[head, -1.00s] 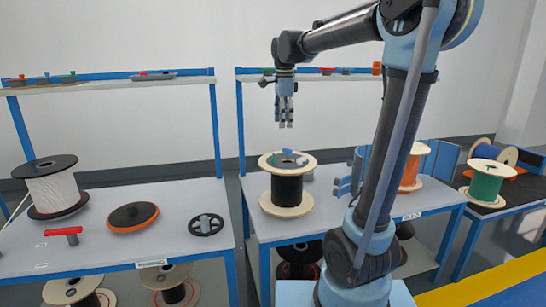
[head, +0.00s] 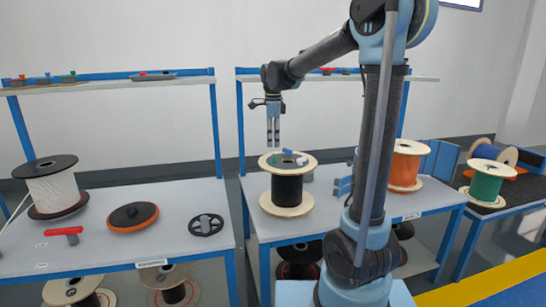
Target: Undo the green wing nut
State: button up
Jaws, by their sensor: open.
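A spool wound with black cable (head: 287,190) stands upright on the middle table, with pale wooden flanges. On its top flange are small blue parts (head: 288,152) and a small green part (head: 275,160). The green part is too small to tell clearly whether it is the wing nut. My gripper (head: 273,145) points straight down above the left side of this flange, just above the green part in the picture. Its fingers are open and empty. I cannot tell whether they touch anything.
A blue bracket (head: 343,186) stands right of the spool, with an orange spool (head: 406,165) behind my arm. The left table holds a white spool (head: 52,188), an orange disc (head: 133,216), a red-handled tool (head: 66,233) and a black handwheel (head: 206,225). A shelf (head: 110,84) runs above.

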aim_at(274, 159)
notch_tip(274, 159, down, 7)
jog(key=shift+w+f, duration=0.15)
jog(key=shift+f, duration=0.05)
jog(key=shift+c, duration=0.5)
jog(key=c, duration=1)
